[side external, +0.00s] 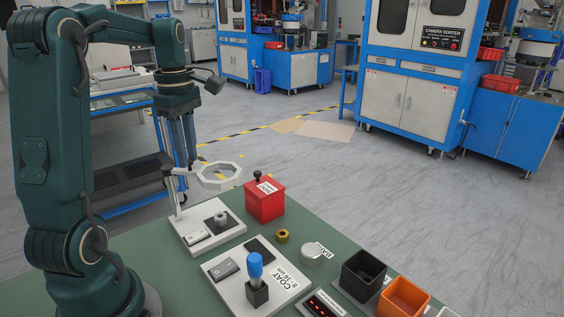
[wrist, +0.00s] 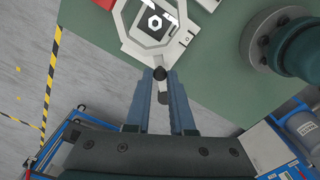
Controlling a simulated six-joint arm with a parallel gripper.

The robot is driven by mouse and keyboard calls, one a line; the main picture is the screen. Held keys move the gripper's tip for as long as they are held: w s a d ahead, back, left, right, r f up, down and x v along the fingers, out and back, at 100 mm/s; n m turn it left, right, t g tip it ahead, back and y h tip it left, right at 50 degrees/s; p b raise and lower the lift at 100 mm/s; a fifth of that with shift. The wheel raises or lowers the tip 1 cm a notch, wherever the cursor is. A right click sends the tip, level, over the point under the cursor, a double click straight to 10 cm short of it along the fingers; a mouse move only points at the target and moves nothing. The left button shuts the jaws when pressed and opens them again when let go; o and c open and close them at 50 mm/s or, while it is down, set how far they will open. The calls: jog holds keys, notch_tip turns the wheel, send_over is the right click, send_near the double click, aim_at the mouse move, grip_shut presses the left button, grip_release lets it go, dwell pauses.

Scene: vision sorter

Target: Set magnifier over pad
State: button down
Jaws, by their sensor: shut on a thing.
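The magnifier is a pale octagonal ring (side external: 221,187) on a thin arm from a post at the left of a white base plate. My gripper (side external: 189,166) points down and is shut on the dark knob of the magnifier's arm; the knob (wrist: 160,73) shows between the fingertips in the wrist view. The black pad (side external: 217,221) lies on the plate with a grey hex nut on it. The ring is raised above the plate. In the wrist view the ring (wrist: 135,47) frames the pad (wrist: 151,27) and its nut.
On the green table stand a red box (side external: 265,202) with a black knob, a brass ring (side external: 282,236) and a second plate with a blue-topped stamp (side external: 255,268). A black bin (side external: 362,272) and an orange bin (side external: 403,298) are at the front right.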

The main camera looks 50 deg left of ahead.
jog(key=shift+s+d+m, duration=0.1)
jog(key=shift+d+m, duration=0.05)
jog(key=shift+m, duration=0.25)
jog(key=c, duration=0.8)
grip_release()
jog(key=shift+o, duration=0.2)
jog(key=shift+r, duration=2.6)
